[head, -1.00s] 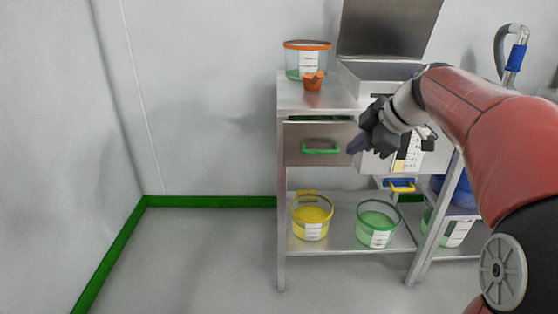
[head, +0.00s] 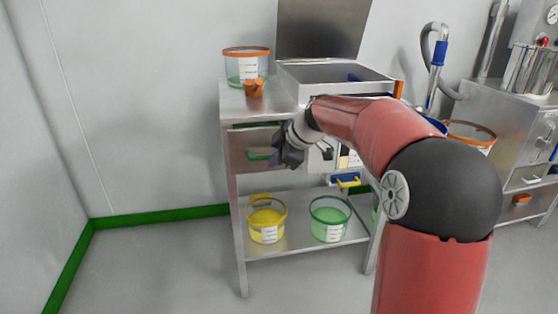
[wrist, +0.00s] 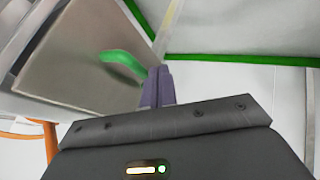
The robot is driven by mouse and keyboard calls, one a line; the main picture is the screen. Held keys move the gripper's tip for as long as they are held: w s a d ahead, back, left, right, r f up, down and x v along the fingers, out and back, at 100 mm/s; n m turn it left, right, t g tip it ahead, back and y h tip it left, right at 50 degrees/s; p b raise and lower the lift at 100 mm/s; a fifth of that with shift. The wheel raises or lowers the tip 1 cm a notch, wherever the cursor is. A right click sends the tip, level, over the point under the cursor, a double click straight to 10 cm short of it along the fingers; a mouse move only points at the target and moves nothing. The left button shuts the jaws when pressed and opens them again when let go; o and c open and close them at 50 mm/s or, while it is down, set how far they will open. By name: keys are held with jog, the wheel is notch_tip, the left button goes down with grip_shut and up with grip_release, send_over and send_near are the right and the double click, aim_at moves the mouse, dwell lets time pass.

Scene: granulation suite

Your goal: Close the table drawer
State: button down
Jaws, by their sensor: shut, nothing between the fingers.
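The table drawer (head: 239,152) is a grey metal drawer with a green handle (head: 257,155), under the table top at its left. A strip of its inside shows above the front, so it stands out from the table somewhat. My gripper (head: 274,160) is shut and empty in front of the right part of the drawer front, and hides the handle's right end. In the wrist view the dark fingers (wrist: 158,86) are together, just beside the green handle (wrist: 122,64) on the drawer front (wrist: 75,60). I cannot tell whether they touch it.
The table top (head: 233,98) bears an orange-rimmed tub (head: 245,70), an orange scoop (head: 254,89) and an open-lidded metal box (head: 335,85). A yellow tub (head: 266,222) and a green tub (head: 330,220) stand on the lower shelf. The floor at left is clear.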

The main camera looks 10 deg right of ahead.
aim_at(272, 150)
jog(key=shift+w, duration=0.1)
jog(key=w+p, duration=0.1)
jog(key=w, duration=0.2)
jog(key=shift+w+r, duration=0.1)
jog(key=shift+w, duration=0.5)
jog(key=shift+r, duration=0.1)
